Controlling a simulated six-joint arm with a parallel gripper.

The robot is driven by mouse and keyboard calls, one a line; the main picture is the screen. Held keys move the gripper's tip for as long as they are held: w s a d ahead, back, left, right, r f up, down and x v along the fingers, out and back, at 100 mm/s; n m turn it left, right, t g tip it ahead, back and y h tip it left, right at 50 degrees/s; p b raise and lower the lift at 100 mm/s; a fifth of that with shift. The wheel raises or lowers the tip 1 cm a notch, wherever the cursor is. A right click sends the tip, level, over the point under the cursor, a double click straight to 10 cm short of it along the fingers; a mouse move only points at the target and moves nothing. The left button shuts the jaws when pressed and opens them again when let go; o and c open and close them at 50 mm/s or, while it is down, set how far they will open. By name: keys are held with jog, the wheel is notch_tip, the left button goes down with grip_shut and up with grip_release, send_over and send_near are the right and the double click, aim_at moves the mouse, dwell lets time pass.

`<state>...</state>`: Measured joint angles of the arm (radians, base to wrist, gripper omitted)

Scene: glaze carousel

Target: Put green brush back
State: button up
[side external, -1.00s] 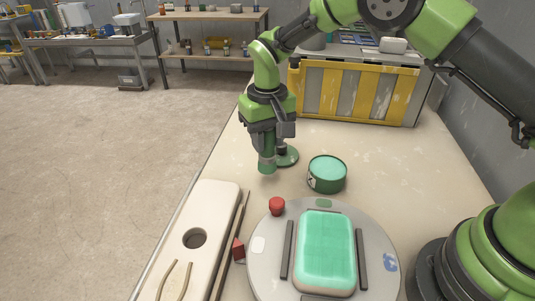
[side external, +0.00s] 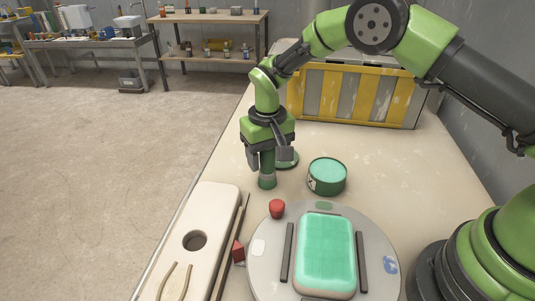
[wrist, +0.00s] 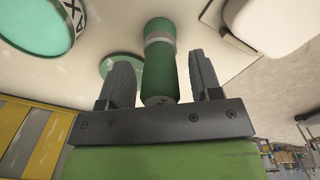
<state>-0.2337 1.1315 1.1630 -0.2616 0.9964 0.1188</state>
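The green brush (side external: 267,172) is a green cylinder with a pale band. It stands upright at the bench's left side, its lower end apparently on the bench, in front of and left of a green disc (side external: 290,163). My gripper (side external: 268,160) is above and around it, pointing down. In the wrist view, the brush (wrist: 159,70) lies between my two fingers (wrist: 162,82), with a gap on each side, so my gripper is open. The green disc (wrist: 112,64) is partly hidden behind one finger there.
A round green tin (side external: 327,178) stands right of the brush. The grey carousel (side external: 263,270) with a green-glazed tile (side external: 325,255) and a red knob (side external: 277,208) is in front. A pale board with a hole (side external: 212,215) lies front left. A yellow-grey crate (side external: 355,95) stands behind.

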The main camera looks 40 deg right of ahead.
jog(key=shift+r, duration=0.1)
notch_tip(320, 180, up, 12)
jog(key=shift+f, duration=0.25)
jog(key=s+d+r+t+y, duration=0.1)
jog(key=s+d+r+t, duration=0.1)
jog(key=s+r, duration=0.4)
jog(key=s+d+r+t, duration=0.1)
jog(key=s+d+r, duration=0.15)
jog(key=r, duration=0.55)
jog(key=s+d+m+t+y, duration=0.1)
jog(key=s+t, duration=0.3)
jog(key=s, duration=1.3)
jog(key=shift+d+m, duration=0.6)
jog(key=shift+d, duration=0.1)
